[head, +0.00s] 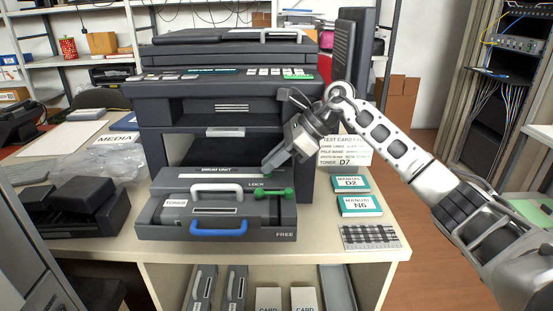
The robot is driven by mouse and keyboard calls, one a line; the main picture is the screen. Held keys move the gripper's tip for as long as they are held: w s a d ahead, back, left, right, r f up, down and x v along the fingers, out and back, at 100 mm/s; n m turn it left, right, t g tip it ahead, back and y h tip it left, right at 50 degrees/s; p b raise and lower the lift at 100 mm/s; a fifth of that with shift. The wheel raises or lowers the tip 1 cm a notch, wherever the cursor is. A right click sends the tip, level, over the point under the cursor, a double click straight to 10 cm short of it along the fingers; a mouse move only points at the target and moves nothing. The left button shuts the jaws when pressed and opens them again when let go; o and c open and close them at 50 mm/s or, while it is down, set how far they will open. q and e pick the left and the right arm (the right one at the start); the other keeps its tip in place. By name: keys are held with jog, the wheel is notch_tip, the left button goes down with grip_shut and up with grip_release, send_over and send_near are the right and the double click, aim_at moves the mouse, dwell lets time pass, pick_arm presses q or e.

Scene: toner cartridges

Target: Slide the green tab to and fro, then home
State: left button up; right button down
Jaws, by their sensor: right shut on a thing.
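The drum unit (222,170), a dark grey block, sits at the front of the printer with a long pale strip along its top face. The small green tab (265,176) is at the right end of this strip, above the word LOCK. My right gripper (270,169) comes down from the upper right and is shut on the green tab; its fingers partly hide the tab. My left gripper is not in view.
The printer (230,105) rises behind.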

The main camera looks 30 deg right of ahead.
jog(key=shift+d, duration=0.2)
jog(key=c, duration=1.4)
grip_release()
jog(key=shift+s, duration=0.1)
jog(key=v, duration=1.6)
